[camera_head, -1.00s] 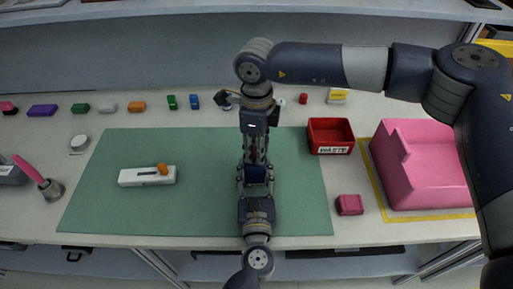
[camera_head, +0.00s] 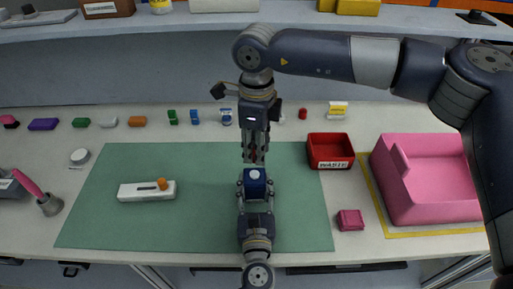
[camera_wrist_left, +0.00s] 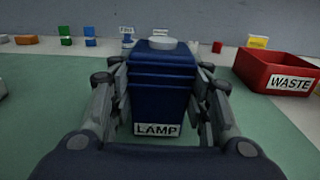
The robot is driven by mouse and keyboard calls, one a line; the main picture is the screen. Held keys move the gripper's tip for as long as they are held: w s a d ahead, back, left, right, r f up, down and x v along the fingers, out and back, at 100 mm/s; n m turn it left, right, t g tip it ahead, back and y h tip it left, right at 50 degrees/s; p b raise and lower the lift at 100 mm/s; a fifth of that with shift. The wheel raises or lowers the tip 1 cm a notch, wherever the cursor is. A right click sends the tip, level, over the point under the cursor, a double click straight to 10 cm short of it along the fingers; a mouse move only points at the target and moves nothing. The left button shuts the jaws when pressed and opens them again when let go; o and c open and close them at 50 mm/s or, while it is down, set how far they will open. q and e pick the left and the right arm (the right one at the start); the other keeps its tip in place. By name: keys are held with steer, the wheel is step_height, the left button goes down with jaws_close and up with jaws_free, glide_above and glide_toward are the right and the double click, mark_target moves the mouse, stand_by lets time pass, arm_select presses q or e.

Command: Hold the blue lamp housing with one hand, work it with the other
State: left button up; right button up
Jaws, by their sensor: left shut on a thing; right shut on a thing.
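The blue lamp housing (camera_head: 256,188) stands upright above the green mat (camera_head: 130,225), with a pale round cap on its top. In the left wrist view the housing (camera_wrist_left: 161,88) carries a LAMP label and its cap (camera_wrist_left: 162,44) faces up. My left gripper (camera_head: 255,180), the lower one, is shut on the housing from both sides. My right gripper (camera_head: 255,158) points down just beyond the housing in the head view, apart from its cap. It is shut on a small dark reddish thing, mostly hidden between the fingers.
A white device with an orange knob (camera_head: 147,191) lies on the mat's left. A red WASTE bin (camera_head: 330,150), a pink block (camera_head: 349,220) and a large pink container (camera_head: 425,180) stand to the right. Several small coloured blocks line the back. The mat's right part is clear.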

arm_select(q)
steer(key=o, duration=1.5)
steer(key=shift+s, duration=0.15)
steer(key=s, duration=1.1)
steer(key=shift+s+d, duration=0.15)
steer(key=shift+s, duration=0.2)
steer(key=shift+s, duration=0.1)
